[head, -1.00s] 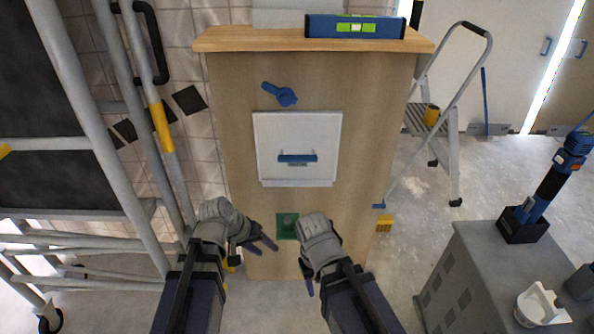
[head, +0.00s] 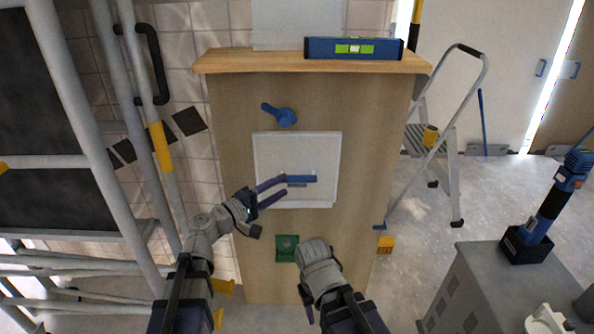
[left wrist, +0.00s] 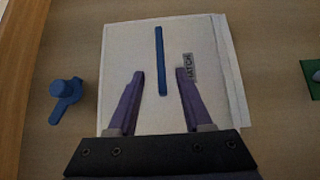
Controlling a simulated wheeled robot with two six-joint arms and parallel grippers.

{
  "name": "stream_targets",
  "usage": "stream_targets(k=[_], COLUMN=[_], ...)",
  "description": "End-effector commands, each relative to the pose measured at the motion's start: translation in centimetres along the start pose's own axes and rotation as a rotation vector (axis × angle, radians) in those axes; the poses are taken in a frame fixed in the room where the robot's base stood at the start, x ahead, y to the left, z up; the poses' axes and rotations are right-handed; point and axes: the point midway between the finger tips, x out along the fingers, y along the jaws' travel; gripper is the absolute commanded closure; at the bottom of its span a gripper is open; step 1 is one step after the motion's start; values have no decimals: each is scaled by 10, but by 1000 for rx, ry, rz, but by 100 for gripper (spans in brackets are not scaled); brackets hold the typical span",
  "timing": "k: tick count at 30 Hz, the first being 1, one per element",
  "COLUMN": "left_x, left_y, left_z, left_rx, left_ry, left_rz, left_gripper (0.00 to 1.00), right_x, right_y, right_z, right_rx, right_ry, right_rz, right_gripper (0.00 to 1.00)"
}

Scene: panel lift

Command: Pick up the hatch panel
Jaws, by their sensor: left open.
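The white hatch panel (head: 268,152) sits on the front of a wooden cabinet, with a blue bar handle (head: 303,179) at its middle. In the left wrist view the panel (left wrist: 125,48) fills the centre, with a small "HATCH" label beside the handle (left wrist: 160,42). My left gripper (head: 284,186) is open at the handle's left end in the head view. In the left wrist view its two fingers (left wrist: 160,73) lie on either side of the handle, with gaps showing. My right gripper (head: 308,305) is low, below the panel; its jaws are mostly hidden.
A blue turn latch (head: 284,117) is above the panel, and a green plate (head: 286,241) is below it. A blue level (head: 330,48) lies on the cabinet top. Metal scaffold tubes stand close on the left. A stepladder (head: 456,165) and a grey cabinet (head: 470,300) are to the right.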

Motion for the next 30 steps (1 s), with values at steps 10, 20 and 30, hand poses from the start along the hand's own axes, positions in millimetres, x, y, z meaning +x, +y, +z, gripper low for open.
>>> stream_targets(k=[10, 20, 30], left_x=[24, 61, 75], left_y=[0, -2, -2], left_z=[0, 0, 1], left_rx=[1, 1, 1], left_ry=[-2, -5, -2], left_rz=[-1, -2, -3], left_gripper=[50, 50, 50], right_x=[0, 1, 1], right_y=[0, 0, 0], right_z=[0, 0, 0], right_rx=[0, 0, 0], right_ry=[0, 0, 0], right_rz=[0, 0, 0], right_gripper=[50, 50, 50])
